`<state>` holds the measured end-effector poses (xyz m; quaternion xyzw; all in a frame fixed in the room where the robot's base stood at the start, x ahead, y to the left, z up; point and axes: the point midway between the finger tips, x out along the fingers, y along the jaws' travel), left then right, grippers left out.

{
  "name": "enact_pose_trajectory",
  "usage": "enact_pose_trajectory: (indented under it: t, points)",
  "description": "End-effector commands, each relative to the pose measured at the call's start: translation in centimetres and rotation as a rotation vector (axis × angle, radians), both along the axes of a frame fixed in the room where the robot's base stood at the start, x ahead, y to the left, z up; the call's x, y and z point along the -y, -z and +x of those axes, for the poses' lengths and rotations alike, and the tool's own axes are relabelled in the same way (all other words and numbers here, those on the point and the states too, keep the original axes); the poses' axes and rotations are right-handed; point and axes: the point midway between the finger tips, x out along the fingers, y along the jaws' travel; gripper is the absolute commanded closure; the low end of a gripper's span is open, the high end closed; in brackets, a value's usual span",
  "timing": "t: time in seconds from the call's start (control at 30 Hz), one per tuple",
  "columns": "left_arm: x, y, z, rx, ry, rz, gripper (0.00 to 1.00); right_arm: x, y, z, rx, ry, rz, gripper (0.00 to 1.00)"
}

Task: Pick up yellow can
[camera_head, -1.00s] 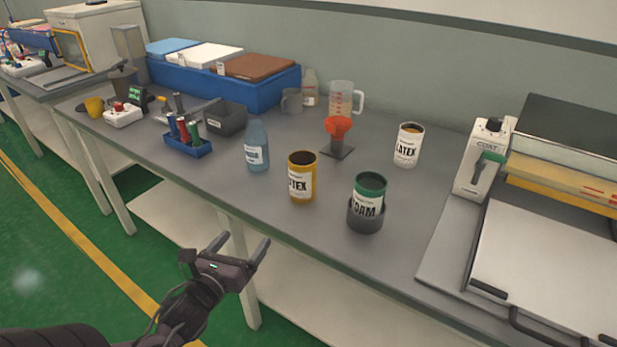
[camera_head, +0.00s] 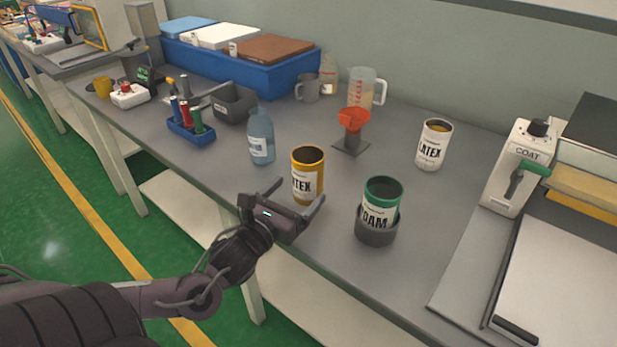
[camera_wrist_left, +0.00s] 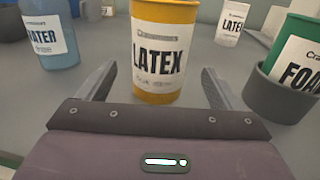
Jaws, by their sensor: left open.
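The yellow can (camera_head: 308,163) with a white LATEX label stands upright near the front edge of the grey table. In the left wrist view the yellow can (camera_wrist_left: 163,50) stands just ahead, between the lines of the two fingers. My left gripper (camera_head: 298,197) is open and empty in front of the can, its fingers pointing at it on either side. The left gripper also shows in the left wrist view (camera_wrist_left: 158,88). The can's lower part is partly hidden by the gripper in the head view. My right gripper is not in view.
A green FOAM can (camera_head: 381,200) sits in a dark holder close to the right. A blue WATER bottle (camera_head: 261,138) stands to the left. A white LATEX can (camera_head: 433,145) and an orange funnel (camera_head: 354,121) stand behind. A coating machine (camera_head: 520,165) is at the right.

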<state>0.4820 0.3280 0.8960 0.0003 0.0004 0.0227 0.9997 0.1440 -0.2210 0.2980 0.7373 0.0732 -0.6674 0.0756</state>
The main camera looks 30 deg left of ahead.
Motion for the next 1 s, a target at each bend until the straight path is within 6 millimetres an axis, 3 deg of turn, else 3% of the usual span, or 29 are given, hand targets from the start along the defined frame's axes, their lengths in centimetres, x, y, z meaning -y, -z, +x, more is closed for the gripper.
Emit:
enact_pose_trajectory:
  t: [0.27,0.63,1.0]
  points:
    - [-0.1,0.0,1.4,0.003,-0.002,0.0,0.14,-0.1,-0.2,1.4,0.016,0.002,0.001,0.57]
    - [-0.3,0.0,5.5,0.002,-0.002,-0.002,0.14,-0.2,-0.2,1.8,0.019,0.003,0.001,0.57]
    - [-0.3,0.0,6.0,-0.001,0.0,-0.001,0.15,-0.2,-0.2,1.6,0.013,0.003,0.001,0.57]
